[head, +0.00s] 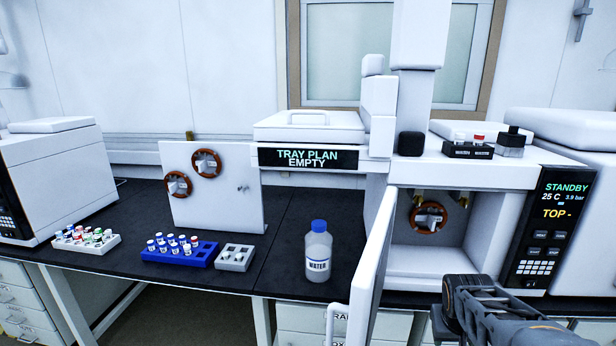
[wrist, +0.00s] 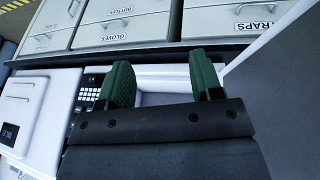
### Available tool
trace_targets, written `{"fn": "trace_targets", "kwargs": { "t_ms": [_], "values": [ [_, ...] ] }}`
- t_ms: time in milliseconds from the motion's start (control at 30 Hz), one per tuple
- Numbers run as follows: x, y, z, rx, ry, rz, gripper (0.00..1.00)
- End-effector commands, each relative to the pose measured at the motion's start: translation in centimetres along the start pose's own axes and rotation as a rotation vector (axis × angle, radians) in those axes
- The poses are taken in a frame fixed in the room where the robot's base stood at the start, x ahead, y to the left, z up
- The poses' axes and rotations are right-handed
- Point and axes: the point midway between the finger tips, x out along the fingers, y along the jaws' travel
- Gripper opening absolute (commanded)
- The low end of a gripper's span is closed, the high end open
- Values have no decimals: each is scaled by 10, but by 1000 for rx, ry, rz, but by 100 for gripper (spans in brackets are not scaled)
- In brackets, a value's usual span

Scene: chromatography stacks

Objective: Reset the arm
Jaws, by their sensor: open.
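My gripper (wrist: 163,80) shows in the wrist view as two green fingers held well apart, with nothing between them. In the head view my dark grey arm reaches in at the lower right, in front of the open-fronted white instrument (head: 468,176). I cannot make out the fingertips there. The instrument's open door (head: 372,270) stands to the left of my arm. Its display reads STANDBY, 25 C, 3.9 bar and TOP.
A water bottle (head: 318,255) stands on the black bench (head: 285,212). Left of it are a small grey rack (head: 236,260), a blue vial rack (head: 180,258) and a white vial rack (head: 88,246). Open bench lies behind the bottle. Other white instruments stand at both sides.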

Motion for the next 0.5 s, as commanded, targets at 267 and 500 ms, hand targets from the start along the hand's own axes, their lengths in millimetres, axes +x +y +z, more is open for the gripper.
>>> {"fn": "trace_targets", "kwargs": {
  "t_ms": [267,500],
  "values": [
    [-90,-91,72,-68,-84,-215,60],
    [-125,-108,70,-162,3,-252,60]
  ]
}}
